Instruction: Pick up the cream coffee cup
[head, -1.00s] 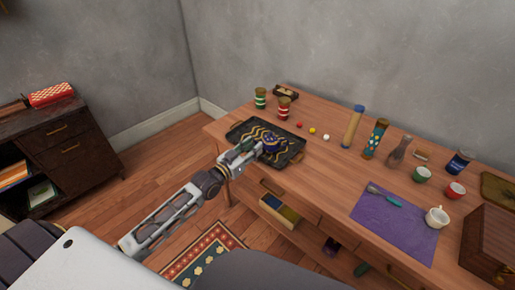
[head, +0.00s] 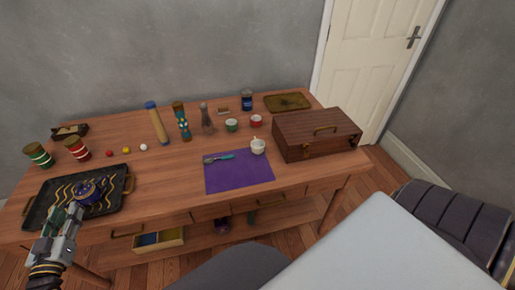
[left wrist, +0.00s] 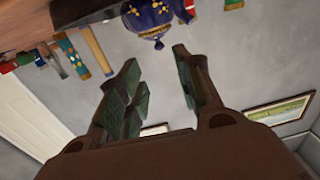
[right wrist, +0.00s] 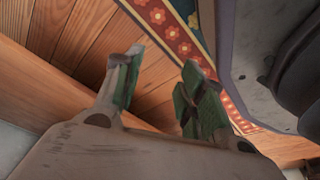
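The cream coffee cup (head: 258,147) stands upright at the back right corner of the purple mat (head: 240,178) on the wooden table. My left gripper (head: 74,212) is at the front edge of the black tray, far to the left of the cup, beside a dark blue teapot (head: 88,191). In the left wrist view my left gripper (left wrist: 160,70) has its fingers apart with nothing between them, and the teapot (left wrist: 150,15) is beyond the tips. My right gripper (right wrist: 158,75) is open and empty in the right wrist view, with floor and rug behind it; the head view does not show it.
A brown wooden box (head: 315,140) stands right of the cup. Green (head: 231,125) and red (head: 256,121) cups are behind it. A teal-handled tool (head: 220,158) lies on the mat. The black tray (head: 45,210) is at the left. The mat's front is clear.

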